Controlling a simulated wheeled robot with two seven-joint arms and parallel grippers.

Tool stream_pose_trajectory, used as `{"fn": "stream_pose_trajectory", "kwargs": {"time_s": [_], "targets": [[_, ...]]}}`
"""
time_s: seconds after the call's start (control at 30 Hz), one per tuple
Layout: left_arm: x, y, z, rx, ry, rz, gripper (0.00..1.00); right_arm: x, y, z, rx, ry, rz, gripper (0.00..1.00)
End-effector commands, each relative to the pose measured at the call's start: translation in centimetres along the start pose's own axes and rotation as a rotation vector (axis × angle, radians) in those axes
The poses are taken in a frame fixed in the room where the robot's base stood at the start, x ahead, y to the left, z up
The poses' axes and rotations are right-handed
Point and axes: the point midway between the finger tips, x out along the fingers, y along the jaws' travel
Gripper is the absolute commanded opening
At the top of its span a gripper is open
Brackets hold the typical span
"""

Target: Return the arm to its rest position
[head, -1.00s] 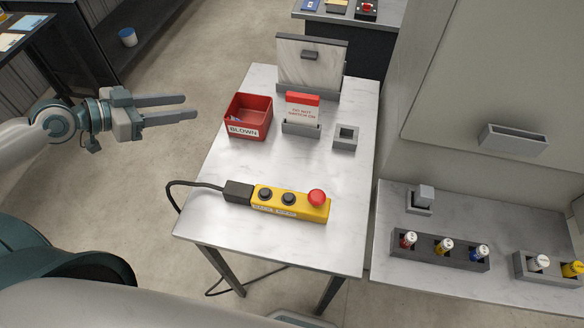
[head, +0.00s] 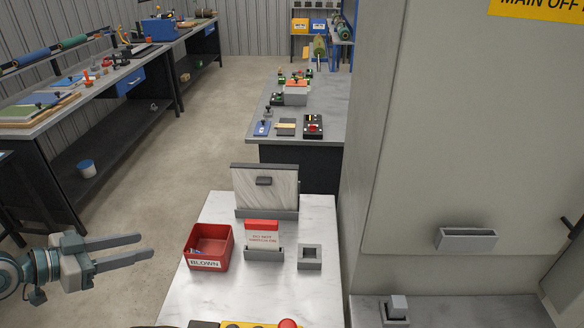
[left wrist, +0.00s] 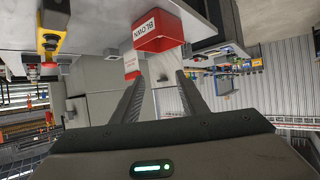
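My left gripper (head: 146,246) is at the lower left in the head view, in the air to the left of the marble-topped table (head: 185,300). Its two fingers are apart with nothing between them. The left wrist view also shows the spread, empty fingers (left wrist: 160,76), with the red BLOWN bin (left wrist: 160,40) beyond them. In the head view the red bin (head: 208,262) stands on the table, apart from the gripper. My right gripper is in neither view.
The table also bears a red-and-white tag in a grey holder (head: 263,254), a grey square socket (head: 309,257), an upright panel (head: 265,188) and a yellow button box (head: 250,325), cut off below. A grey cabinet (head: 440,150) stands at right. Open floor (head: 130,190) lies behind the gripper.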

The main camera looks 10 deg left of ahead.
Motion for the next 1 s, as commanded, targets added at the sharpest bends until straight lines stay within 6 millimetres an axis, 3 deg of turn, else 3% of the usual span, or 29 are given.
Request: {"fn": "stream_pose_trajectory", "kwargs": {"time_s": [0.17, 0.27, 0.43, 0.57, 0.7, 0.83, 1.0], "targets": [[0.0, -1.0, 0.9, -0.009, -0.003, -0.024, 0.4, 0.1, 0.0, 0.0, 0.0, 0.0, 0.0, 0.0], [0.0, -2.7, 2.5, -0.027, -0.009, -0.068, 0.4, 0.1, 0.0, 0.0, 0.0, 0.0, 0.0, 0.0], [-0.4, -7.5, 8.2, -0.082, -0.038, -0.196, 0.4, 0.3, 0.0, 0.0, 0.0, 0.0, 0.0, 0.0], [-1.0, -11.1, 15.1, -0.139, -0.083, -0.315, 0.4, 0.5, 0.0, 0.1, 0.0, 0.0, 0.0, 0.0], [-1.6, -13.5, 23.5, -0.199, -0.151, -0.429, 0.4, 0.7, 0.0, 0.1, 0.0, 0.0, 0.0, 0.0], [-2.1, -14.0, 31.6, -0.251, -0.226, -0.512, 0.4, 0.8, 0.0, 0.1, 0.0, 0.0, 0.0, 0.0], [-2.1, -12.2, 42.0, -0.313, -0.337, -0.586, 0.4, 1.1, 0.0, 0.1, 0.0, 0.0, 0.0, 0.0]]}}
